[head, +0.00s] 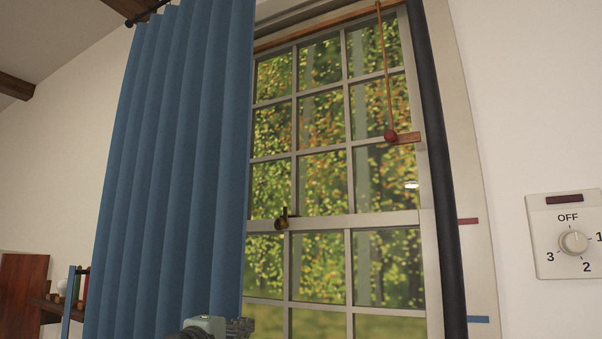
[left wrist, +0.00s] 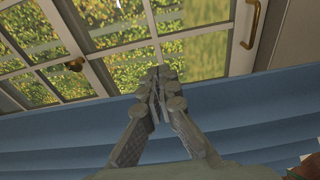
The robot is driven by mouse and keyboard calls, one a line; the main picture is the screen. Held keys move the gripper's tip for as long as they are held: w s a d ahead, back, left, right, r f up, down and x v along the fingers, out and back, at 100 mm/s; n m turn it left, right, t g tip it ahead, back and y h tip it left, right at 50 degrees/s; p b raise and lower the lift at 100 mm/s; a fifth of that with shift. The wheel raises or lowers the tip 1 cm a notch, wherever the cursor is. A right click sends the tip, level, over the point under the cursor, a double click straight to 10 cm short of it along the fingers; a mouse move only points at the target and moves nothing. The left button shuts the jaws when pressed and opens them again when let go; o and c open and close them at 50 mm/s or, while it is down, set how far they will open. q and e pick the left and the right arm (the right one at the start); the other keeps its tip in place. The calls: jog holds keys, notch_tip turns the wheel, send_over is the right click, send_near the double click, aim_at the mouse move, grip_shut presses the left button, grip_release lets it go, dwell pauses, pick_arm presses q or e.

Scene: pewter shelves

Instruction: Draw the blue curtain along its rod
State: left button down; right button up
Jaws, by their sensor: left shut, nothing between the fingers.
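The blue curtain (head: 180,170) hangs in folds from its rod (head: 150,12) over the left part of the window (head: 322,150). The window's middle and right stand uncovered. My left gripper (head: 240,325) shows at the bottom edge of the head view, by the curtain's lower right edge. In the left wrist view, the gripper (left wrist: 160,80) is shut with nothing between its fingers. The curtain (left wrist: 60,140) lies behind and below the fingers there, with its edge near the fingertips. I cannot tell whether the fingers touch the cloth. My right gripper is not in view.
A brass latch (head: 283,222) sits on the middle rail. A dial panel (head: 570,240) is on the right wall. A small shelf (head: 50,305) is at the left.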

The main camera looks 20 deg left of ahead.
pick_arm(q)
jog(key=w+a, duration=0.2)
jog(key=a, duration=1.2)
jog(key=shift+w, duration=0.35)
jog(key=w+a, duration=0.1)
jog(key=a, duration=0.4)
jog(key=w+a, duration=0.1)
jog(key=a, duration=0.4)
jog(key=w+a, duration=0.1)
jog(key=a, duration=0.4)
jog(key=shift+a, duration=0.3)
jog(key=shift+s+d, duration=0.1)
jog(key=shift+s, duration=0.2)
jog(key=b, duration=0.3)
send_near(151, 309)
jog(key=d, duration=0.1)
jog(key=s+d, duration=0.1)
jog(key=shift+s+d, duration=0.1)
jog(key=shift+d, duration=0.2)
